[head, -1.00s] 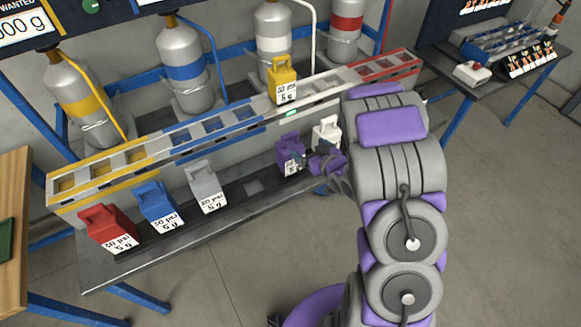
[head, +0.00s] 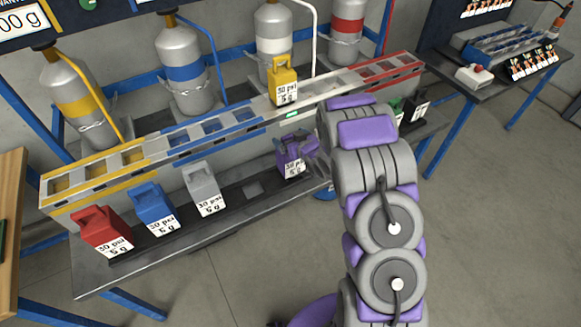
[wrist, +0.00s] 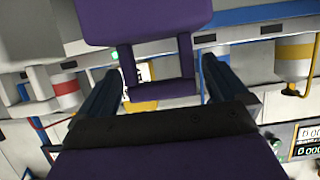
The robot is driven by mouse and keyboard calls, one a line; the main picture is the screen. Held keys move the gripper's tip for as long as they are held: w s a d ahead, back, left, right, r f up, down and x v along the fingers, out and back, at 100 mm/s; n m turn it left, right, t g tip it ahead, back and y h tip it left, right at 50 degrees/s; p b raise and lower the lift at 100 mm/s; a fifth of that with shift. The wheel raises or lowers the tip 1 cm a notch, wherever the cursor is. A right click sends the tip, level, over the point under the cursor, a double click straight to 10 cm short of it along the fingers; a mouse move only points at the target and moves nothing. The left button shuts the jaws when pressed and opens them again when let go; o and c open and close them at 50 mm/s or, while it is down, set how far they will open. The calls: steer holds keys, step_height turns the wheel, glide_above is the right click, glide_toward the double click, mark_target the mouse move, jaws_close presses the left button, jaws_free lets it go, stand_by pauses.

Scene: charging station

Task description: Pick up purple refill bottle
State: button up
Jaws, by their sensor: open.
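The purple refill bottle (head: 291,163) stands upright on the dark lower rack, with a white label reading 30 psi, 5 g. My gripper (head: 307,147) is at its upper right side in the head view, partly overlapping it. In the wrist view the bottle (wrist: 150,16) fills the top middle, and its loop handle lies between the two dark fingers of my gripper (wrist: 160,72). The fingers are apart, with gaps visible on both sides of the handle. The bottle's far side is hidden.
Red (head: 102,232), blue (head: 152,207) and grey (head: 204,187) bottles stand to the left on the rack. A yellow bottle (head: 283,82) sits on the upper rail (head: 150,160). Green (head: 397,108) and black (head: 413,110) bottles show right of my arm.

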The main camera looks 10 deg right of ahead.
steer(key=shift+x, duration=1.05)
steer(key=shift+c, duration=0.3)
jaws_close()
